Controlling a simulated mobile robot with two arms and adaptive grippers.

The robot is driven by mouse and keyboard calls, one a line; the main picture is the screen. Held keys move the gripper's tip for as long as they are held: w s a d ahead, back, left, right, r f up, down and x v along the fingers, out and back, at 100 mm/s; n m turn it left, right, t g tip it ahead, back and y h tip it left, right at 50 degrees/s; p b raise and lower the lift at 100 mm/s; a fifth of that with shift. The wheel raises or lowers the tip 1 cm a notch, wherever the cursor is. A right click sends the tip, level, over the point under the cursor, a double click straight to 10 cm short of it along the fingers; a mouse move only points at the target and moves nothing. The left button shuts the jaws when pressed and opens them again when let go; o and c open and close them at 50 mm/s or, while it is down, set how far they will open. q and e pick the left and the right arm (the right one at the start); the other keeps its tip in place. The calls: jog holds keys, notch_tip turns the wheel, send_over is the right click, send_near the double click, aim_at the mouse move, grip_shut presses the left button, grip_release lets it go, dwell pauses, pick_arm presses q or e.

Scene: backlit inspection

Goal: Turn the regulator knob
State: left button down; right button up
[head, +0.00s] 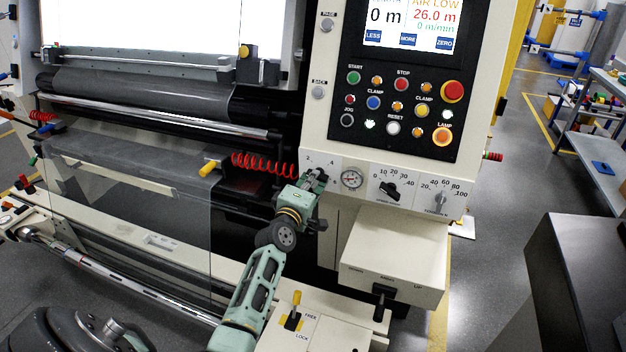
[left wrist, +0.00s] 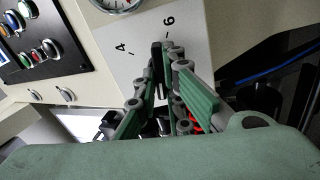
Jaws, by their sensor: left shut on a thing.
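The regulator knob is mostly hidden by my left gripper in both views. Its pale scale plate shows the marks 4 and 6 in the left wrist view (left wrist: 133,62). My left gripper (head: 314,182) reaches up to the left end of the lower panel strip in the head view, left of the pressure gauge (head: 352,178). In the left wrist view, its fingers (left wrist: 160,62) are closed together at the scale, shut on the knob. The gauge also shows at the top of the left wrist view (left wrist: 118,3). My right gripper is not in view.
Right of the gauge are a black dial (head: 389,190) and a grey dial (head: 441,197). The button panel (head: 405,105) stands above, with a screen reading AIR LOW. A red coiled hose (head: 262,164) runs just left of my gripper. A beige box (head: 392,262) juts out below.

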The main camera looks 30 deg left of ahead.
pick_arm(q)
jog(key=shift+f+n, duration=0.2)
jog(key=shift+n, duration=3.9)
jog(key=c, duration=1.9)
grip_release()
jog(key=shift+o, duration=0.2)
jog(key=shift+s, duration=0.1)
jog(key=v, duration=1.1)
jog(key=shift+s, duration=0.4)
